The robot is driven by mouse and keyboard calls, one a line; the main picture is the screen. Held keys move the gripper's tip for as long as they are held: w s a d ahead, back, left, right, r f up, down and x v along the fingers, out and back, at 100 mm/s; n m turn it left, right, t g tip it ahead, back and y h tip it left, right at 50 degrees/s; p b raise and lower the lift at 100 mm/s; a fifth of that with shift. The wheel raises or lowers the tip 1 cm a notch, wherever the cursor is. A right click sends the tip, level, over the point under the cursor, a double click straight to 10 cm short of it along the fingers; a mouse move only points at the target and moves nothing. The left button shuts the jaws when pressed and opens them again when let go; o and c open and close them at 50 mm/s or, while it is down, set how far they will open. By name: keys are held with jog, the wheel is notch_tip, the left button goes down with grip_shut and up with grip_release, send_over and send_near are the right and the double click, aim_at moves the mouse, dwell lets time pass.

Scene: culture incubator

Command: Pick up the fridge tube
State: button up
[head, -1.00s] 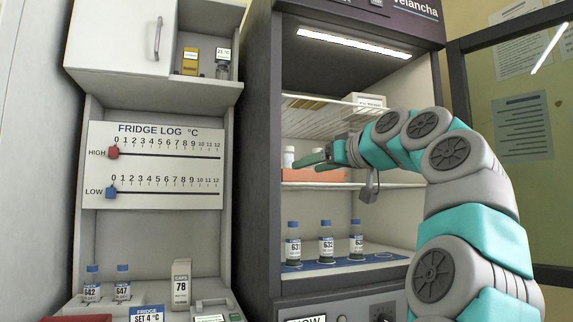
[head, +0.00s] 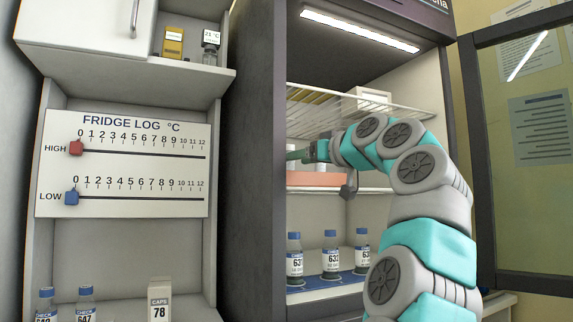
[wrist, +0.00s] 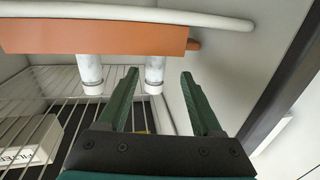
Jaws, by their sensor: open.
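Two white-capped clear tubes, one left (wrist: 91,72) and one right (wrist: 154,72), stand in an orange rack (wrist: 110,37) that appears upside down in the wrist view. The pictures do not tell which is the fridge tube. My gripper (wrist: 158,75) is open, its green fingers on either side of the right tube, with no clear contact. The left tube is outside the left finger. In the head view my gripper (head: 298,155) is inside the lit cabinet just above the rack (head: 314,179); the tubes are hidden or too small to tell there.
A wire shelf (head: 310,112) with a white box (head: 371,98) is above the rack. Several dark bottles (head: 330,255) stand on the blue-marked floor below. The cabinet's side wall (head: 255,170) is close left of my gripper, and its glass door (head: 530,180) stands open at right.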

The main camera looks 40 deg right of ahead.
aim_at(289, 165)
jog(key=w, duration=0.1)
jog(key=w+p, duration=0.1)
jog(key=w, duration=0.3)
jog(key=shift+w+d+p, duration=0.1)
jog(key=shift+d+p, duration=0.25)
jog(key=shift+d, duration=0.05)
grip_shut()
